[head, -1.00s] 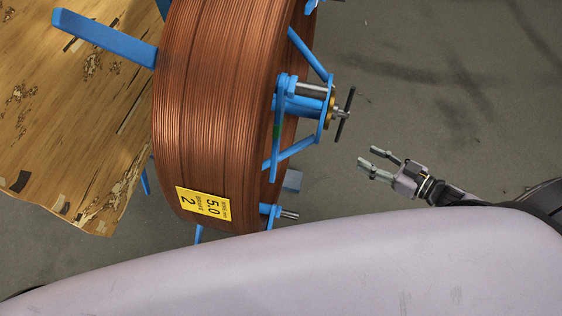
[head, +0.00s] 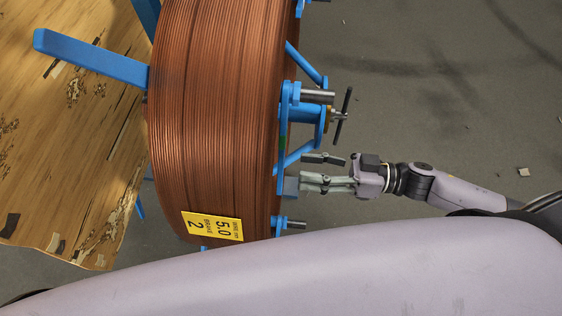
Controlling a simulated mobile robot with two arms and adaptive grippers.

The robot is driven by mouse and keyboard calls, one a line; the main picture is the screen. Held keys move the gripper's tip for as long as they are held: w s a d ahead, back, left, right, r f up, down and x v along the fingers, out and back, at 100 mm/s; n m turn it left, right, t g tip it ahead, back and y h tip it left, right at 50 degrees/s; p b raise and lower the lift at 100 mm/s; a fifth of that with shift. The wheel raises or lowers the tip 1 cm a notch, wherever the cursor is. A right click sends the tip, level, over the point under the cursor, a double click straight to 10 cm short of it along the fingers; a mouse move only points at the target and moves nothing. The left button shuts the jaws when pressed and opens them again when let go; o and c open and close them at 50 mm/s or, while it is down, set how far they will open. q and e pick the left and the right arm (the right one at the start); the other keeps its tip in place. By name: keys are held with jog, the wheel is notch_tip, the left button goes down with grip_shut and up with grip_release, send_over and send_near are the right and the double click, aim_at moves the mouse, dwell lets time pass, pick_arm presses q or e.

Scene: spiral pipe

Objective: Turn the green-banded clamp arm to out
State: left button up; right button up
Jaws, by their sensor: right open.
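The green-banded clamp arm (head: 284,118) is a blue bar on the right side of a copper-coloured coil (head: 210,120). It runs down the picture from its pivot near a metal pin, along the coil's edge, with a dark green band partway along. My right gripper (head: 304,170) is open, with its two fingers pointing left, just right of the clamp arm's lower part. Nothing shows between the fingers. Whether a fingertip touches the arm, I cannot tell. My left gripper is out of view.
A hub with a dark cross handle (head: 343,117) sticks out above my right gripper. A lower blue clamp with a pin (head: 290,223) is below it. A wooden board (head: 70,150) and a blue bar (head: 90,58) are at the left. The floor at the right is mostly clear.

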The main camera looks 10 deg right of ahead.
aim_at(281, 166)
jog(key=x, duration=0.6)
jog(key=shift+w+a, duration=0.1)
jog(key=shift+a, duration=0.2)
grip_shut()
jog(key=shift+p, duration=0.3)
dwell(0.3)
